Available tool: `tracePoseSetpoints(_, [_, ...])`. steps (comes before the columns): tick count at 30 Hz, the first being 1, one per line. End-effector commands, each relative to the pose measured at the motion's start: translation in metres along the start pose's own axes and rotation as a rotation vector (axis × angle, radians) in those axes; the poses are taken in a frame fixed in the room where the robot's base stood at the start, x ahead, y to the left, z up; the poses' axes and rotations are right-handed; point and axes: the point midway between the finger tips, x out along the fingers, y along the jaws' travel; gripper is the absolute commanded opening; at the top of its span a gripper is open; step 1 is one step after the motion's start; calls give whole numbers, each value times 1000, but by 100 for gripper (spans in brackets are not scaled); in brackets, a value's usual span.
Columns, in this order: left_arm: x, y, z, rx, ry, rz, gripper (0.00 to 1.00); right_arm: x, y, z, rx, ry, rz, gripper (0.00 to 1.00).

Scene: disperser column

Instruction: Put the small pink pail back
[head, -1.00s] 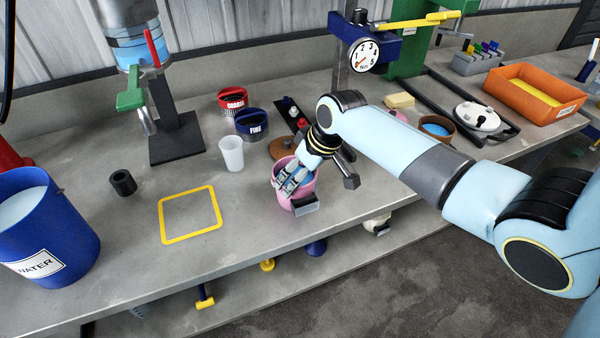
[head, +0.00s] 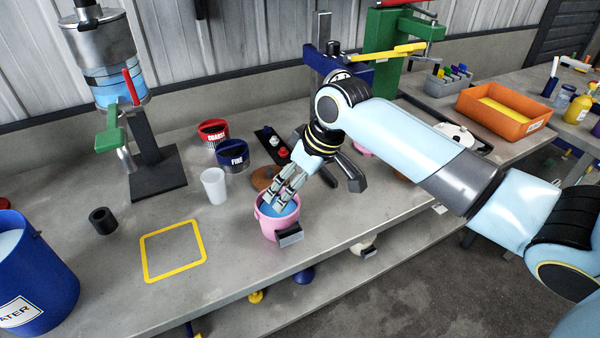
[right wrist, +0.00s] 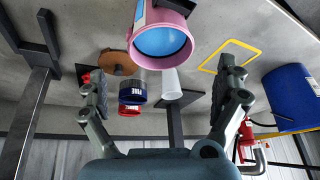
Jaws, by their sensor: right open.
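The small pink pail (head: 270,230) stands upright on the grey bench near its front edge, with blue inside and a grey tab on its front. It also shows at the top of the right wrist view (right wrist: 182,20), beyond the fingertips. My right gripper (head: 278,201) is over the far side of the pail's mouth in the head view. Its fingers are spread wide and empty in the right wrist view (right wrist: 160,72), apart from the pail. My left gripper is not in view.
An empty yellow square outline (head: 147,262) lies left of the pail. A white cup (head: 214,186), a blue FINE tub (head: 233,156) and a red COARSE tub (head: 212,132) stand behind.

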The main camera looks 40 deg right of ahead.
Motion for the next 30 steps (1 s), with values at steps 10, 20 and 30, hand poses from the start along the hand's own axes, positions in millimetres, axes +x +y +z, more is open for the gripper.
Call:
tracePoseSetpoints(10, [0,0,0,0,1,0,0,-32,0,0,0,-1,0,100])
tracePoseSetpoints(20, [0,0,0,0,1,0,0,-31,0,0,1,0,-1,100])
tracePoseSetpoints(30, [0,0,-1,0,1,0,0,-38,-25,30,-10,-21,14,100])
